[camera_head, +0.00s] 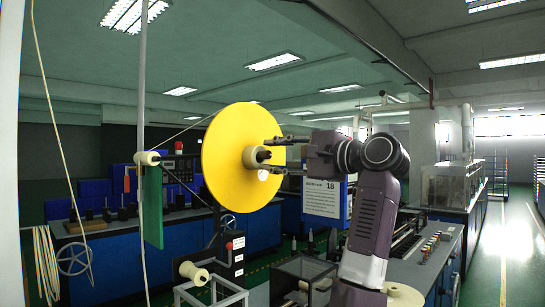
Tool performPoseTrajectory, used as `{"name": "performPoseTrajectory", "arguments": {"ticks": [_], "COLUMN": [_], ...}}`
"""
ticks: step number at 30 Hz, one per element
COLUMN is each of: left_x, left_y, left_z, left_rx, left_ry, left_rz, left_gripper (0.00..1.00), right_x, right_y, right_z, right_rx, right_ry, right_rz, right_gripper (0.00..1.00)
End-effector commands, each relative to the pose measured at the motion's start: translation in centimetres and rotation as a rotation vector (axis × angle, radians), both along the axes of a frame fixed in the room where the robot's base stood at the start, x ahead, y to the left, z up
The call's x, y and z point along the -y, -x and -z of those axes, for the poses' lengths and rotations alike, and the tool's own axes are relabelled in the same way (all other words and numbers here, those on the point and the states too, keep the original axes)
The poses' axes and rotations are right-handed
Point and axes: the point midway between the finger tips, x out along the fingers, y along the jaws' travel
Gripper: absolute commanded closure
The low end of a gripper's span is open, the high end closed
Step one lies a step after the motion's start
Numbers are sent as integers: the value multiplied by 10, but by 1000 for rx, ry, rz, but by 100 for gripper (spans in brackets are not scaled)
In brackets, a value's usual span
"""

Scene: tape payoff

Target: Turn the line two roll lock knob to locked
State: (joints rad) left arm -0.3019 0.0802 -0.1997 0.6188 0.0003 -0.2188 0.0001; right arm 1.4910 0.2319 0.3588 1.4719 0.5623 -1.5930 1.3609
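A large yellow roll (222,150) stands upright in the middle of the view, with a cream hub (249,157) at its centre. A small dark knob (263,156) sticks out of the hub towards the right; I take it as the roll lock knob, but its locked or unlocked position cannot be read. My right gripper (270,156) comes in from the right. Its fingers are spread, one above and one below the knob. Contact with the knob cannot be made out. My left gripper is not in view.
A green panel (151,205) and a hanging white cord stand left of the roll. A cream roller (194,273) sits below. Open floor (503,255) lies at the right.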

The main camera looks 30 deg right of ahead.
Motion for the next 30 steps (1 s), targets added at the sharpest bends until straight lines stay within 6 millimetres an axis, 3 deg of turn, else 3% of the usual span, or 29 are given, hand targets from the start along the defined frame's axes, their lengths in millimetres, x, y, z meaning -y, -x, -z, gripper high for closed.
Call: {"name": "performPoseTrajectory", "arguments": {"ticks": [15,21,30], "left_x": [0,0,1], "left_y": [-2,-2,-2], "left_z": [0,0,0], "left_rx": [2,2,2], "left_ry": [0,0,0], "left_rz": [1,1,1], "left_gripper": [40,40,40], "right_x": [35,39,39], "right_y": [93,106,107], "right_z": [1,2,3], "right_rx": [1,-2,-3], "right_ry": [0,-1,-1], "right_rz": [4,2,2], "right_gripper": [68,68,68]}}
